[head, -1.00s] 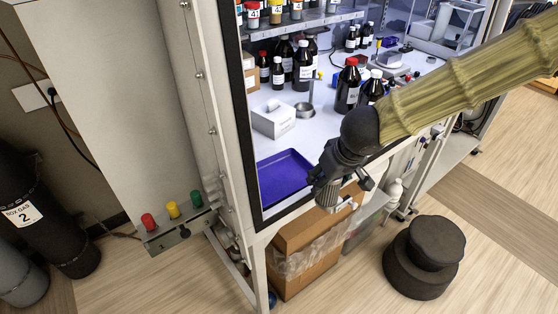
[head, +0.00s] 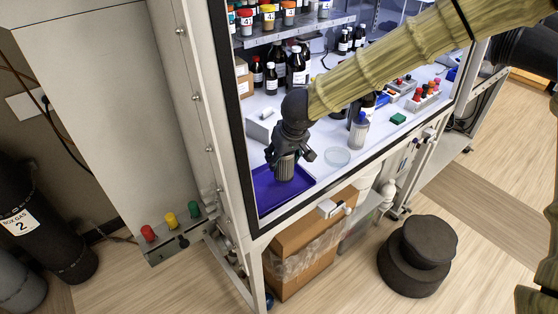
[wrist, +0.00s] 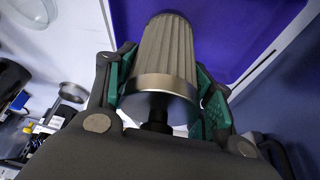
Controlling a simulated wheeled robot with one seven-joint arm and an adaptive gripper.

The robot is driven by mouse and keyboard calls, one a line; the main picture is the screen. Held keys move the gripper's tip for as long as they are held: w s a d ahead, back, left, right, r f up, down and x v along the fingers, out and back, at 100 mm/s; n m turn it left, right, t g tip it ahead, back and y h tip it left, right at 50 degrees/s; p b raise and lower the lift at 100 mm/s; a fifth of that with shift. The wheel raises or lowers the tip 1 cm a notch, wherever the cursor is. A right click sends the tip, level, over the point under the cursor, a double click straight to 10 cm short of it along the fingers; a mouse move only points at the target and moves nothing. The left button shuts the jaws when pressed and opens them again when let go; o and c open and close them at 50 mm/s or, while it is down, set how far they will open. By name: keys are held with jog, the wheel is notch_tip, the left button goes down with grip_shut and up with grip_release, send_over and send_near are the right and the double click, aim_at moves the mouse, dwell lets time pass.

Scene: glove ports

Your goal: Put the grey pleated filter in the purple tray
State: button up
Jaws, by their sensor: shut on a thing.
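The grey pleated filter (wrist: 166,55) is a ribbed cylinder with a smooth metal band at its near end. My gripper (wrist: 165,95) is shut on it, with green pads on either side of the band. In the head view the filter (head: 286,167) points down from my gripper (head: 287,153), over the purple tray (head: 262,200). The tray lies on the white bench at the front left corner. In the wrist view the purple tray (wrist: 225,30) is behind the filter. I cannot tell whether the filter touches the tray floor.
A white box (head: 262,127) stands behind the tray. A clear dish (head: 337,157) and a wash bottle (head: 359,131) are to the right. The cabinet's dark frame post (head: 238,140) is close on the left. Dark bottles (head: 298,66) stand at the back.

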aim_at(279, 163)
jog(key=shift+w+a, duration=0.4)
jog(key=shift+w, duration=0.15)
jog(key=shift+f+p, duration=0.35)
jog(key=shift+f, duration=1.4)
jog(key=shift+f, duration=0.1)
jog(key=o, duration=1.1)
jog(key=shift+f, duration=0.1)
jog(key=v, duration=1.2)
